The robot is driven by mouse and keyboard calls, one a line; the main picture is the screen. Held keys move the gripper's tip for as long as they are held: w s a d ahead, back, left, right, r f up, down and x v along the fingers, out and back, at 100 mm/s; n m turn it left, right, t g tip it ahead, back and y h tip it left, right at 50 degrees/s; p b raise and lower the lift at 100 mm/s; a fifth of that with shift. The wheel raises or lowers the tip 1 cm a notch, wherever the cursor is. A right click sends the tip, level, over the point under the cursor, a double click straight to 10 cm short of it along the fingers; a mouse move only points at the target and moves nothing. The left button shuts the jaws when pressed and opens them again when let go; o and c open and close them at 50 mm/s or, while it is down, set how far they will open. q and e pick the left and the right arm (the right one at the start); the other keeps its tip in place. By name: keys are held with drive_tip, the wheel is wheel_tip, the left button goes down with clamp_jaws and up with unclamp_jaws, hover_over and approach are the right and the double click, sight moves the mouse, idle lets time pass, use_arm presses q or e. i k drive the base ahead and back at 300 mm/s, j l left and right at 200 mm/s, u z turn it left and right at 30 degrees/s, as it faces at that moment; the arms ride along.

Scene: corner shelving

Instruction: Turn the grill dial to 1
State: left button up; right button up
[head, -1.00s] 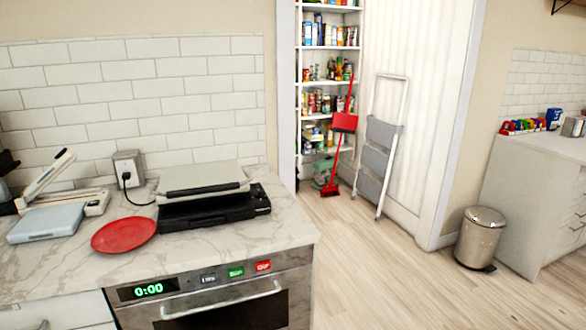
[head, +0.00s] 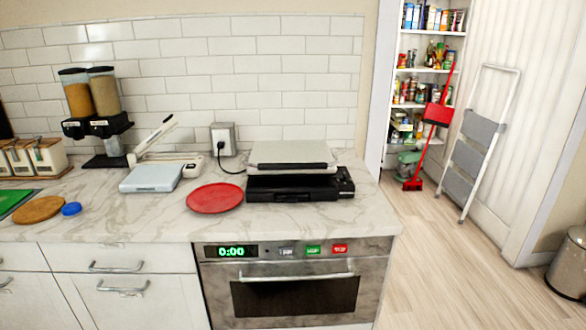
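The grill (head: 290,172) stands on the marble counter above the oven, with a light grey lid over a black base. A dark control part (head: 345,182) sits at the right end of its base; the dial and its numbers are too small to read. Neither of my grippers shows in the head view.
A red plate (head: 214,198) lies just left of the grill. A white slicer-like device (head: 152,177), cereal dispensers (head: 92,100) and a round wooden board (head: 38,210) stand further left. The oven (head: 295,285) is below. Open floor (head: 440,270) lies to the right, near a step stool (head: 475,150).

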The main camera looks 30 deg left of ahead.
sight(343, 178)
drive_tip(key=i+l+u, duration=0.1)
drive_tip(key=u, duration=0.35)
drive_tip(key=i+l+u, duration=0.1)
drive_tip(key=u, duration=0.3)
drive_tip(key=i+l+u, duration=0.1)
drive_tip(key=u, duration=0.35)
drive_tip(key=l+u, duration=0.25)
drive_tip(key=u, duration=0.15)
drive_tip(key=l+u, duration=0.2)
drive_tip(key=u, duration=0.25)
